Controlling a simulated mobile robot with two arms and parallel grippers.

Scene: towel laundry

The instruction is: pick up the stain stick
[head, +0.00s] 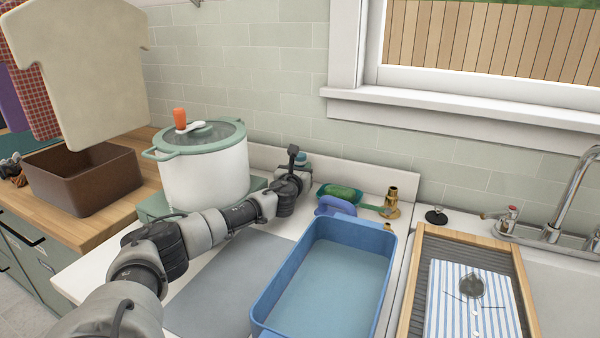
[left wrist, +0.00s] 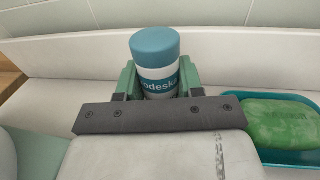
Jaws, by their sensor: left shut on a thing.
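The stain stick (left wrist: 156,80) is a white cylinder with a blue-teal cap and a teal label band, upright in the left wrist view. My left gripper (left wrist: 160,92) is shut on it, with a green finger on either side of its body. In the head view the left gripper (head: 297,172) is at the back of the counter near the wall, and the teal cap of the stain stick (head: 302,161) shows just beyond it. The lower part of the stick is hidden by the gripper. My right gripper is not in view.
A green soap bar in a teal dish (head: 340,192) and a brass fitting (head: 391,204) stand right of the gripper. A lidded white pot (head: 205,170) stands left. A blue water-filled basin (head: 262,300) and a washboard with striped cloth (head: 415,285) are in front.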

